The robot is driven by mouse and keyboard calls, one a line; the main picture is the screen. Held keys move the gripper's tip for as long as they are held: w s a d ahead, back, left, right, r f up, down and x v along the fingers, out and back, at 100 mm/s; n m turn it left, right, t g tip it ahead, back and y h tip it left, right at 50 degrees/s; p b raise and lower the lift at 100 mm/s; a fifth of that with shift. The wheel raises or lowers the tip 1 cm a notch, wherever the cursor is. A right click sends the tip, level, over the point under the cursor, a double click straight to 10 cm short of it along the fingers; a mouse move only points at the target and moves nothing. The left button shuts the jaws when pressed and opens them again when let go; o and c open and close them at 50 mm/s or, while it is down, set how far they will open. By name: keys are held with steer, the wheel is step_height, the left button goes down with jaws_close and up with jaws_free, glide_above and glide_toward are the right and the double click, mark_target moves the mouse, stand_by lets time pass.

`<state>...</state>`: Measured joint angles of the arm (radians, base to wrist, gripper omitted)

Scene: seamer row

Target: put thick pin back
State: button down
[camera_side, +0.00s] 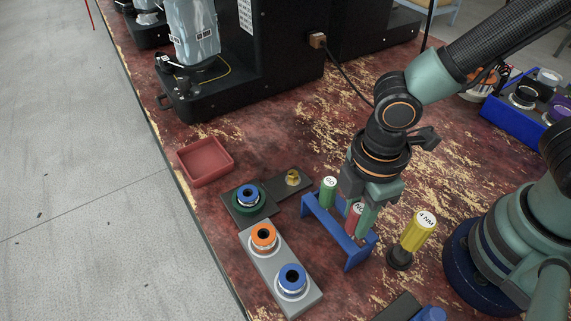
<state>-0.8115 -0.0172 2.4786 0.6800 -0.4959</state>
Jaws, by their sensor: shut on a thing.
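My gripper (358,213) points down over a blue rack (326,222). It is shut on a red-handled pin (353,217) with a pale top marked with letters beginning "NO". The red pin is upright at the rack's right part. Its lower end is hidden, so I cannot tell how deep it sits. A green-handled pin (328,192) marked "GO" stands upright in the rack's left part. Which pin is thicker does not show.
A yellow-handled tool (418,231) stands in a black base close right of the rack. A grey block (273,246) with orange and blue rings lies left of it. A red tray (205,161) is farther back. A blue crate (506,115) is at right.

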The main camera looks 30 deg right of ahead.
steer(key=shift+f, duration=0.5)
steer(key=c, duration=0.6)
jaws_free()
steer(key=shift+r, duration=0.15)
step_height(320, 180, up, 12)
steer(key=shift+r, duration=0.1)
steer(key=shift+w+d+r, duration=0.2)
steer(key=shift+w+d, duration=0.05)
steer(key=w+d+r+m+t, duration=0.2)
steer(key=w+d+m, duration=0.2)
steer(key=d+m, duration=0.3)
steer(key=w+d+r+m+t, duration=0.2)
steer(key=w+d+m, duration=0.3)
steer(key=d+m, duration=0.3)
steer(key=d+t, duration=0.1)
steer(key=d, duration=0.3)
steer(key=shift+w+r+t, duration=0.15)
steer(key=shift+w+t, duration=0.1)
steer(key=shift+t, duration=0.05)
